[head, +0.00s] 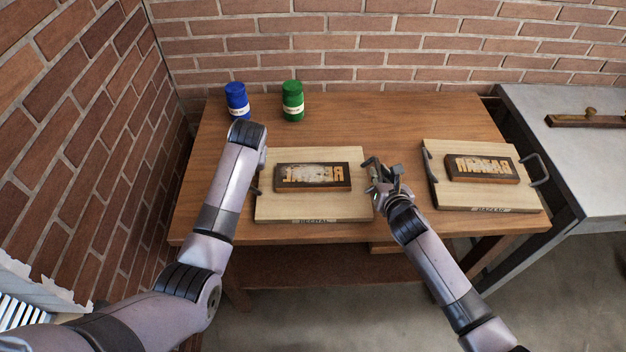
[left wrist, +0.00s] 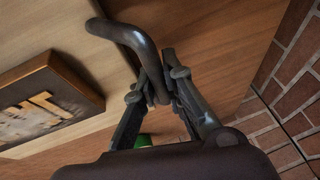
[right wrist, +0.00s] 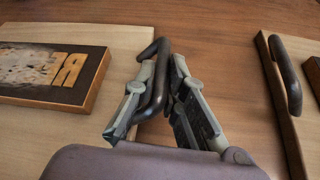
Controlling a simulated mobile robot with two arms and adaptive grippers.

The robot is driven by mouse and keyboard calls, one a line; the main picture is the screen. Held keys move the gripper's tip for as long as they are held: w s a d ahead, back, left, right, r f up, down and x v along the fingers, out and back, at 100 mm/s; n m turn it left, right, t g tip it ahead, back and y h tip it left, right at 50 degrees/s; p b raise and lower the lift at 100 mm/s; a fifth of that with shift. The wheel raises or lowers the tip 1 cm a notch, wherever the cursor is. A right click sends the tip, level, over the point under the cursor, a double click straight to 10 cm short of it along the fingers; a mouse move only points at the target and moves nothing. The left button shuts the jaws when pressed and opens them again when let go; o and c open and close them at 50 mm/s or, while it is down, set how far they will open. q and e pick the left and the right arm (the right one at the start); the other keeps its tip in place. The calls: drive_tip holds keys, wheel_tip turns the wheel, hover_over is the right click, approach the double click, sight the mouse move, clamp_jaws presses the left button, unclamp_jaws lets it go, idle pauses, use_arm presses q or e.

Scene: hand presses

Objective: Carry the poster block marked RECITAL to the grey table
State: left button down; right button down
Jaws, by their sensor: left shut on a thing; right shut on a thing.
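The RECITAL poster block (head: 268,210) is a pale board with a dark plate of mirrored letters, part of it whitish, and a label on its front edge. It lies flat on the brown wooden table (head: 350,109). My left gripper (left wrist: 162,85) is shut on its left handle (left wrist: 125,36); in the head view my own arm mostly hides that grip. My right gripper (right wrist: 166,72) is shut on its right handle (right wrist: 152,92); it also shows at the board's right edge in the head view (head: 381,178). The grey table (head: 560,155) stands at the right.
A similar block marked BAZAAR (head: 440,197) with handles lies to the right on the brown table, close to my right gripper. A blue jar (head: 237,98) and a green jar (head: 292,100) stand at the back. A wooden tool (head: 585,120) lies on the grey table; its front part is clear.

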idle(0.5)
